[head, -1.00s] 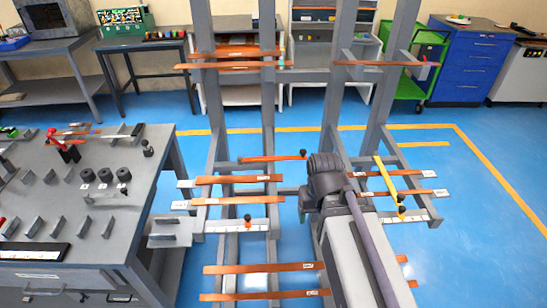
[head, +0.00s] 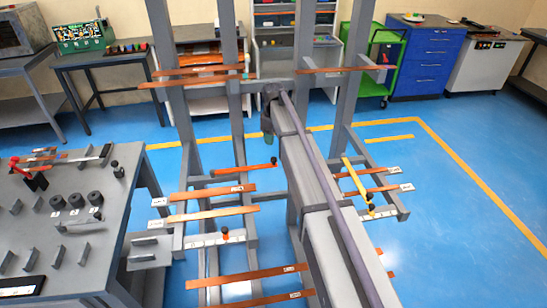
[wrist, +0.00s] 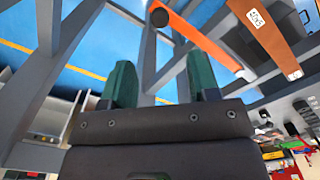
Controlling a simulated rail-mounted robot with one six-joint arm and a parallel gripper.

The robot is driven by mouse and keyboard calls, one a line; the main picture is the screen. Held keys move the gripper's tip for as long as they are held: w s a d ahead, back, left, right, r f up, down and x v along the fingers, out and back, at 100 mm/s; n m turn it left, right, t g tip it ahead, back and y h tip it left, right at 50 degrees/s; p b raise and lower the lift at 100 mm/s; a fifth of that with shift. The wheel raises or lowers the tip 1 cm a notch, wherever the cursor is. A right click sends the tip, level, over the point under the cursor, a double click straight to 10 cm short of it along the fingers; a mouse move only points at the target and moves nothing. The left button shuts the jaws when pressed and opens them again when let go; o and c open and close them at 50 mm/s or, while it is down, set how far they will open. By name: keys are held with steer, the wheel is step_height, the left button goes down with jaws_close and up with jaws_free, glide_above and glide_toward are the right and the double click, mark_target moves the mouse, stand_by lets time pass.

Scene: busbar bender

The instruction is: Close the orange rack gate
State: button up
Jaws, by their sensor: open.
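The orange gate (head: 243,169) is a thin orange bar on the left side of the rack, with a black knob at its right end. It lies above the labelled copper bars. In the wrist view the orange gate (wrist: 205,42) runs diagonally at the upper right, its black knob (wrist: 159,17) near the top middle. My gripper (head: 268,137) hangs by the rack's middle, a little above and left of the gate's knob in the head picture. In the wrist view its two green fingers (wrist: 160,75) stand apart with nothing between them. Contact with the gate does not show.
Grey rack posts (head: 239,125) stand close to my gripper. Copper bars (head: 213,193) rest on the rack arms. A yellow gate (head: 357,184) is on the right side. A grey workbench (head: 97,241) with tools stands at left. Blue floor is free at right.

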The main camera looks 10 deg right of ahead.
mark_target(274, 158)
step_height(274, 158, down, 11)
steer(key=b, duration=1)
steer(key=shift+b, duration=0.3)
steer(key=shift+r, duration=0.1)
steer(key=shift+c, duration=0.5)
jaws_close()
